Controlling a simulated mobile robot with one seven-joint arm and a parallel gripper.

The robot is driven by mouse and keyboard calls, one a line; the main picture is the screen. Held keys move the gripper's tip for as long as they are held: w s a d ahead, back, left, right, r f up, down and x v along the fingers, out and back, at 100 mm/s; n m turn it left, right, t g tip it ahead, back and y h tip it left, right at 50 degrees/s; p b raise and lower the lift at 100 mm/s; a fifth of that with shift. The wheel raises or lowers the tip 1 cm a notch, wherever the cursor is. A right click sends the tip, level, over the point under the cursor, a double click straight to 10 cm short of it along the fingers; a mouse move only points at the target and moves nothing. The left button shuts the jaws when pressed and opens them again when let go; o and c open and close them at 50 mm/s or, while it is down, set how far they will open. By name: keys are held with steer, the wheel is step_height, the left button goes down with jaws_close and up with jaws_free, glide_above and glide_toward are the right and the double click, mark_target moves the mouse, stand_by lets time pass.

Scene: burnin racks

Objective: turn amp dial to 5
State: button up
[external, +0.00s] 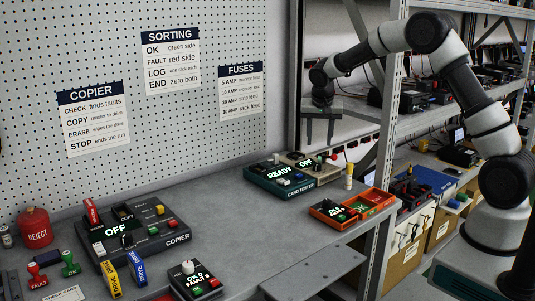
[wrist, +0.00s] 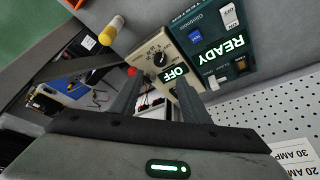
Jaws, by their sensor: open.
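The amp dial is a black round knob with a printed scale (wrist: 160,60) on a beige unit (wrist: 143,46) with a lit OFF display (wrist: 173,73). The scale is too small to read, so I cannot tell its setting. My gripper (external: 322,122) points down above and behind the unit. In the wrist view my gripper (wrist: 157,82) is open and empty, fingers apart, not touching the dial.
The teal card tester (external: 280,182), reading READY, adjoins the beige unit. A yellow-and-white cylinder (external: 349,175) and an orange tray (external: 383,199) are to the right. The copier (external: 150,222) sits front left. The pegboard (external: 215,130) bounds the back; the middle bench is clear.

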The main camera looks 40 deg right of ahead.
mark_target(317, 164)
steer(key=x, duration=1.1)
steer(key=shift+f, duration=0.15)
steer(key=c, duration=1)
steer(key=shift+n, duration=0.4)
steer(key=shift+d+n+y+b, duration=0.1)
steer(key=shift+n+y+b, duration=0.25)
steer(key=shift+n, duration=0.25)
steer(key=shift+s+d+n+t+y, duration=0.1)
steer(key=shift+n+t+y, duration=0.5)
steer(key=shift+n, duration=1.3)
steer(key=o, duration=1)
